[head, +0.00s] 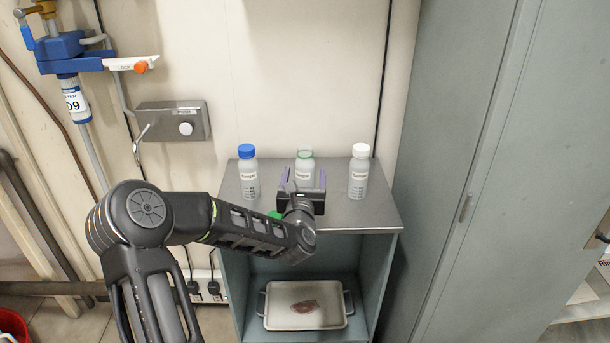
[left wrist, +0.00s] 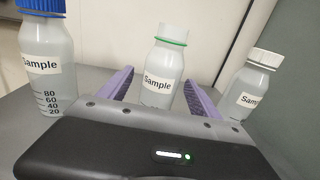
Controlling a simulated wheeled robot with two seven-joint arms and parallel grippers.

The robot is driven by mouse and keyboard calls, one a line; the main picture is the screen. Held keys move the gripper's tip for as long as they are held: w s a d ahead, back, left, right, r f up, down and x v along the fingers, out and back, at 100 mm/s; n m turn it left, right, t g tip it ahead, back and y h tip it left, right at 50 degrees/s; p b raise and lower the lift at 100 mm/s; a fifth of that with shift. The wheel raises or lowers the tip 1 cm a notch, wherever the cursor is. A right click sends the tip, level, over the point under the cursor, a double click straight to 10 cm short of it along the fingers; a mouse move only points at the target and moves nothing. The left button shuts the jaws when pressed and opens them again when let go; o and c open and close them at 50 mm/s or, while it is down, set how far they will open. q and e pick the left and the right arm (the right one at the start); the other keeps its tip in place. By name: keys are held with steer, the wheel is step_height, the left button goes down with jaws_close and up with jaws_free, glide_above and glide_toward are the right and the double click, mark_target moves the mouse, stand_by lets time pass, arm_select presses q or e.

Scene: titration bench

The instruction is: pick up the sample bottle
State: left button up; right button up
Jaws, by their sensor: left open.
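Three bottles labelled "Sample" stand upright in a row on the grey cabinet top (head: 345,212). The left one has a blue cap (head: 248,180), the middle one (head: 305,168) a pale neck with a green ring, and the right one a white cap (head: 359,172). My left gripper (head: 304,180) is open, its purple fingers pointing at the middle bottle, whose lower part it hides in the head view. In the left wrist view the middle bottle (left wrist: 162,78) shows between the spread fingers (left wrist: 160,84); contact cannot be told. My right gripper is out of view.
A green object (head: 275,214), partly hidden, lies on the cabinet top by my gripper. A tray (head: 273,322) with a reddish item sits on the shelf below. A tall grey cabinet (head: 450,150) stands close on the right. The wall is just behind the bottles.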

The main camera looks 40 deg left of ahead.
arm_select(q)
steer(key=shift+x, duration=0.85)
steer(key=c, duration=1.4)
steer(key=shift+r, duration=0.15)
steer(key=shift+c, duration=0.2)
step_height(320, 180, up, 10)
steer(key=shift+p, duration=0.45)
